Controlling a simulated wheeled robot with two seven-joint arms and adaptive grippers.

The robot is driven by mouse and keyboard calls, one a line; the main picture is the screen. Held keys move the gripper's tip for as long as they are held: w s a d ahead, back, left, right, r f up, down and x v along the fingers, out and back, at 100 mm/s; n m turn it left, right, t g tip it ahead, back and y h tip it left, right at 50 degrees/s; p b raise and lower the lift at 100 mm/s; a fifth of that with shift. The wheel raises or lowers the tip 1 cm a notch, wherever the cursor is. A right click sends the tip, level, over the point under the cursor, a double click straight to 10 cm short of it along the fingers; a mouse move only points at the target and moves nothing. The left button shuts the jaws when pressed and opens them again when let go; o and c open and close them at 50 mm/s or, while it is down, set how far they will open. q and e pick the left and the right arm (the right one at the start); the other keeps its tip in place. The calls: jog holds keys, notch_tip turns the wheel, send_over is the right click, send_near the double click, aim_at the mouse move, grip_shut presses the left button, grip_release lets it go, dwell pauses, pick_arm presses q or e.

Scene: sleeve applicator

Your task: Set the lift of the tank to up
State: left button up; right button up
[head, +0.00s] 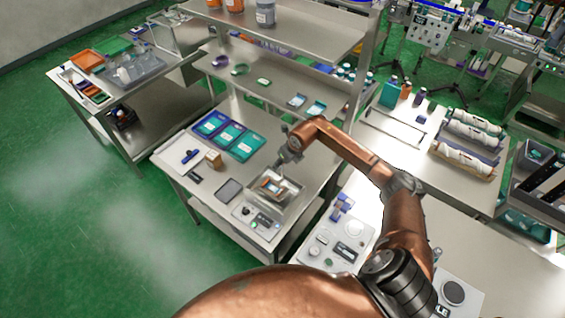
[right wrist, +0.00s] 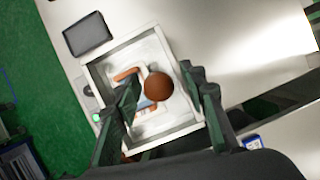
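The tank (head: 291,203) is an open, pale, square-walled box on the metal bench; its rim shows in the right wrist view (right wrist: 99,76). Inside it is the lift, with orange-brown bars (right wrist: 127,74) and a round brown knob (right wrist: 158,87). My right gripper (head: 284,160) is above the tank. In the right wrist view its two dark fingers (right wrist: 165,97) are spread wide on either side of the knob, with gaps to both. I cannot tell the lift's height from these views. My left gripper is not in view.
A dark flat pad (head: 229,190) lies beside the tank, and a control panel with a green button (head: 262,219) is in front of it. A metal shelf (head: 275,83) rises at the back.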

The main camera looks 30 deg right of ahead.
jog(key=v, duration=1.2)
jog(key=shift+w+d, duration=0.1)
jog(key=shift+w, duration=0.05)
jog(key=shift+d, duration=0.1)
